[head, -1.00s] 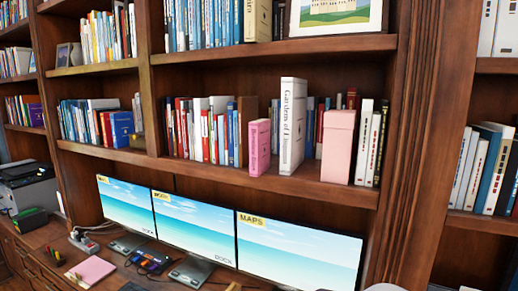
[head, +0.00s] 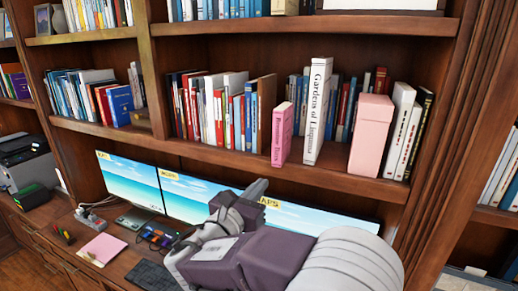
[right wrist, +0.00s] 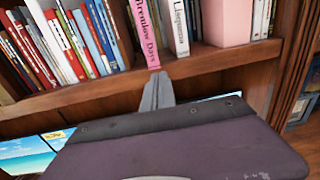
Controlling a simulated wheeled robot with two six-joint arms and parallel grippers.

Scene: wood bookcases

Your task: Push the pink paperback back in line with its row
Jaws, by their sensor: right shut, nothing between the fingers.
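The pink paperback (head: 282,134) stands upright on the middle shelf, its spine out near the shelf's front edge, forward of the row of books to its left. It also shows at the top of the right wrist view (right wrist: 143,28). My right gripper (head: 258,187) is shut and empty, in front of and below the shelf edge, lower than the paperback. In the right wrist view its fingertips (right wrist: 158,76) appear just under the paperback's spine; the head view shows them apart from it. My left gripper is not in view.
A tall white book (head: 317,112) stands just right of the paperback, also forward. A pink box (head: 371,137) is further right. Below the shelf board (head: 230,160) are monitors (head: 188,192) on the desk, behind my right arm. Open air lies before the shelf.

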